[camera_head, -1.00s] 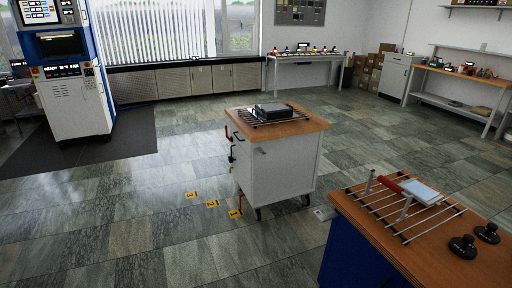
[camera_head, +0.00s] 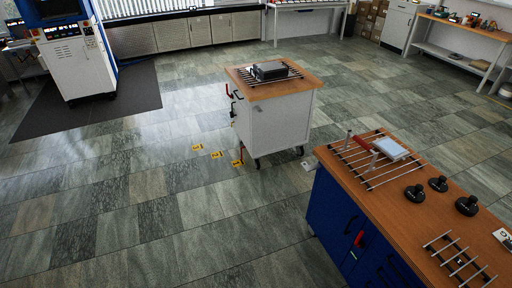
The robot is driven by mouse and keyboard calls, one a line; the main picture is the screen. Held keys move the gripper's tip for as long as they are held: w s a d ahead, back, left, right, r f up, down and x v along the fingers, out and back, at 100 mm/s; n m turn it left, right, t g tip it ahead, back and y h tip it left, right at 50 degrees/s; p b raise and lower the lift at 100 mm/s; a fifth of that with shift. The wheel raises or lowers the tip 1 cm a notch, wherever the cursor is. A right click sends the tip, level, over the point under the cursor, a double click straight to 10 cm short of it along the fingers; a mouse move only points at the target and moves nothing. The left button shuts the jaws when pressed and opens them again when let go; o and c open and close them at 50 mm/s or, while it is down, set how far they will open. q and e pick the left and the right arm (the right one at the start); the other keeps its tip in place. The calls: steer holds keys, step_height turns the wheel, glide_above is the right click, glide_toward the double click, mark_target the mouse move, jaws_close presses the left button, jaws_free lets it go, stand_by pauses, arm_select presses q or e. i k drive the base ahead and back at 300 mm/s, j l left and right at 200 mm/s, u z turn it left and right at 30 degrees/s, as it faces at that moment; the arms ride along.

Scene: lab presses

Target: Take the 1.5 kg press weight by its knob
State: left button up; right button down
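Three black press weights with knobs stand on the wooden top of a blue cabinet at the right. One is at the left (camera_head: 414,193), a smaller-looking one is behind it (camera_head: 438,184), and a larger one is at the right (camera_head: 466,205). Their markings are too small to read, so I cannot tell which is 1.5 kg. Neither of my grippers is in view.
The blue cabinet (camera_head: 335,215) has a rack with a red-handled press and pale plate (camera_head: 390,148) at its back and another rack (camera_head: 460,262) in front. A white wheeled cart (camera_head: 275,125) stands beyond. A machine (camera_head: 75,60) is far left.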

mark_target(468, 207)
steer(key=z, duration=2.15)
steer(key=i+j+u, duration=0.2)
steer(key=i, duration=0.3)
steer(key=i+j+u, duration=0.2)
steer(key=i, duration=0.35)
